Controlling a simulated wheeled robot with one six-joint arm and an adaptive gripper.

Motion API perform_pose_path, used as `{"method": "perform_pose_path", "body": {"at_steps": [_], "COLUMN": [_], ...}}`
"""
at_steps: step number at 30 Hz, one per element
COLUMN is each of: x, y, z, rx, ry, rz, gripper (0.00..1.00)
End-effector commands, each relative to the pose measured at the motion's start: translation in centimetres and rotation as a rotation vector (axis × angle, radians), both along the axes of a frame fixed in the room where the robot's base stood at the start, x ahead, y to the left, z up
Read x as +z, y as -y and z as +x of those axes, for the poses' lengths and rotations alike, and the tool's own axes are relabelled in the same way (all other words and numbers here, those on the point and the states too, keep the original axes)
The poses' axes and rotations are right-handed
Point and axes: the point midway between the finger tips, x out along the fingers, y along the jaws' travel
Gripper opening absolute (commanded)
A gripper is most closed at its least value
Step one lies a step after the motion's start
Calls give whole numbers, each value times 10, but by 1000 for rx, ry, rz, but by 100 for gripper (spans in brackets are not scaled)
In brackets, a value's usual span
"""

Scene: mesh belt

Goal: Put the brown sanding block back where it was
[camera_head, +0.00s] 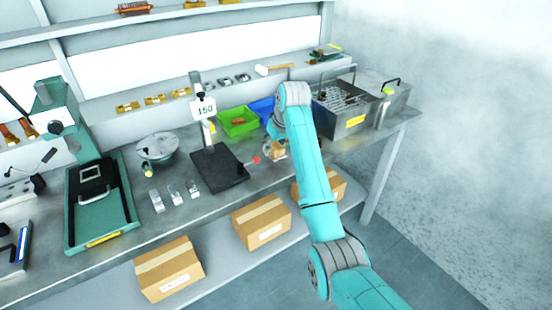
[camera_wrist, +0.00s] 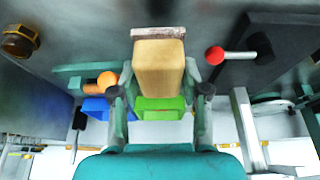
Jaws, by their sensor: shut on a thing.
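The brown sanding block (camera_wrist: 159,66) is held between the two fingers of my gripper (camera_wrist: 159,82) in the wrist view. A greyish-brown strip (camera_wrist: 158,33) shows at its far end. In the head view the block (camera_head: 278,149) is a small tan patch at my gripper, over the bench near its front edge, right of the black-based stand. My arm and gripper hide part of it there. I cannot tell whether the block touches the bench. The place it came from cannot be told from these frames.
The stand with a "150" sign (camera_head: 206,110) has a red-knobbed lever (camera_wrist: 215,56) close to my gripper. A green bin (camera_head: 238,122) and a blue bin (camera_head: 263,109) lie behind. A metal tank with a mesh basket (camera_head: 343,100) stands right. Cardboard boxes (camera_head: 262,221) fill the lower shelf.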

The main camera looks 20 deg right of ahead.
Motion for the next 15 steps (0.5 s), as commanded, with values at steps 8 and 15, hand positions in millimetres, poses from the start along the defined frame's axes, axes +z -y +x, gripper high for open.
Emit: {"method": "perform_pose_path", "body": {"at_steps": [8, 15], "x": [-28, -47], "y": [0, 0], "z": [0, 1], "rx": [-1, -1], "ry": [-1, 2], "rz": [0, 0], "gripper": [18, 18]}}
